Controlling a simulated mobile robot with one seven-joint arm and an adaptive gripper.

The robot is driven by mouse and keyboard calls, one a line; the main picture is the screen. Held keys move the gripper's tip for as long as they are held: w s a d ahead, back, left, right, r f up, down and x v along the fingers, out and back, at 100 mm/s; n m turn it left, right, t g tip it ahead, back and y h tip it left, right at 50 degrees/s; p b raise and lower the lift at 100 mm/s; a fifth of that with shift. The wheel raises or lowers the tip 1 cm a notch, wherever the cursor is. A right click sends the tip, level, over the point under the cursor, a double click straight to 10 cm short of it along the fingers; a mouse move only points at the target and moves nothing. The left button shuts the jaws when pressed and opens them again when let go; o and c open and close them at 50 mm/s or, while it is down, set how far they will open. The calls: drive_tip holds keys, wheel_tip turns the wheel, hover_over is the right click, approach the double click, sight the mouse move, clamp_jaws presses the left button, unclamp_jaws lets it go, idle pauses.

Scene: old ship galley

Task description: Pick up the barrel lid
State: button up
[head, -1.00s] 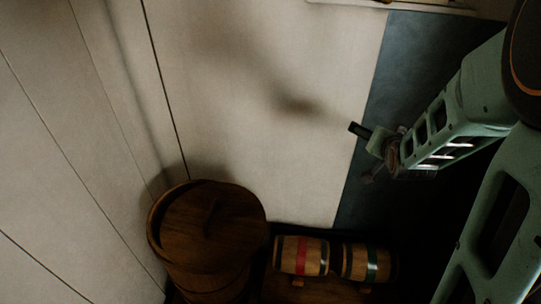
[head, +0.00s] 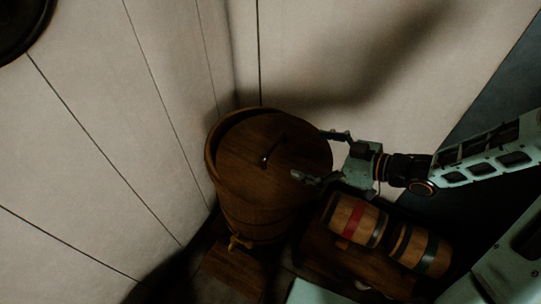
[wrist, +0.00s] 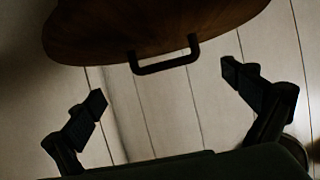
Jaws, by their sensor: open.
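The barrel lid (head: 252,150) is a round dark wooden disc on top of a large wooden barrel (head: 262,212) in the corner. A dark handle (head: 272,151) stands up from the lid. My gripper (head: 312,156) is open and empty at the lid's right side, its two fingers pointing left toward the handle. In the wrist view the lid (wrist: 150,22) fills the top, with its black handle (wrist: 165,66) lying ahead of and between the spread fingertips of my gripper (wrist: 165,88). The handle looks apart from both fingers.
Two small kegs, one with a red band (head: 352,221) and one with a green band (head: 418,250), lie right of the barrel below my gripper. A wooden tap (head: 240,242) sticks out low on the barrel. Pale panelled walls (head: 150,120) stand close behind and left.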

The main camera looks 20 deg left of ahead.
sight(274, 147)
drive_tip(key=x, duration=0.5)
drive_tip(key=b+x, duration=0.1)
drive_tip(key=x, duration=0.5)
drive_tip(key=shift+s+a+r, duration=0.1)
drive_tip(key=shift+s+r, duration=0.15)
drive_tip(key=shift+c, duration=0.4)
drive_tip(key=shift+r, duration=0.1)
drive_tip(key=c, duration=1.6)
drive_tip(key=shift+r, duration=0.1)
